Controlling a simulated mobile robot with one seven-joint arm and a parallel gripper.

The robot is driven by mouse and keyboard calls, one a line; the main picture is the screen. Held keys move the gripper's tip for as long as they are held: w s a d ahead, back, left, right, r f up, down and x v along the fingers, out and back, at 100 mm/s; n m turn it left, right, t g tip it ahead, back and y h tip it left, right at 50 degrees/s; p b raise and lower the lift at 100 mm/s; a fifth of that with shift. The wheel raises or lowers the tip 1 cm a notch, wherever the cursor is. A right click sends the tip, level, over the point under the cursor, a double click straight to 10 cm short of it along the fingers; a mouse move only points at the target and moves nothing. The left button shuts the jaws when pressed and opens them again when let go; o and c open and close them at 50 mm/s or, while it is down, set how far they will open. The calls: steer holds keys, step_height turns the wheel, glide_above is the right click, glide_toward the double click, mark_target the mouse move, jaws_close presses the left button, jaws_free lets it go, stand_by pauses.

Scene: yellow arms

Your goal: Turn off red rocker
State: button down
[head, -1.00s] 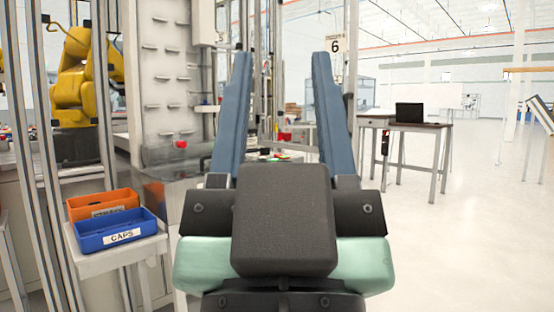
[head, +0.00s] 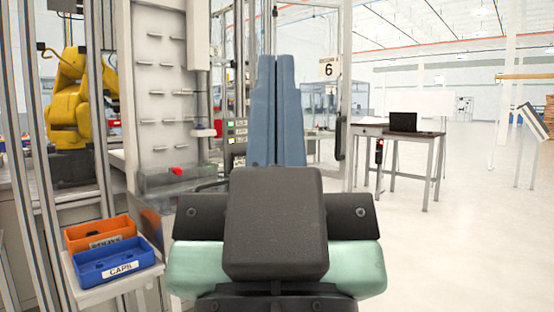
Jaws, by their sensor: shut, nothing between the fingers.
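My gripper (head: 276,60) rises in the middle of the head view, its two blue-grey fingers pressed together and empty. They point toward the machine bay behind them. No red rocker can be made out clearly; the fingers hide part of the bay. A dark panel with small green-lit parts (head: 237,128) shows just left of the fingers. A red knob-like part (head: 177,171) sits on the grey machine ledge farther left, apart from my gripper.
An orange bin (head: 98,232) and a blue bin marked CAPS (head: 112,264) stand on a small stand at lower left. A yellow robot arm (head: 70,100) is behind metal posts. A table with a laptop (head: 403,122) stands right.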

step_height(320, 180, up, 31)
steer(key=p, duration=2.8)
steer(key=shift+r+p, duration=0.2)
steer(key=shift+p, duration=0.2)
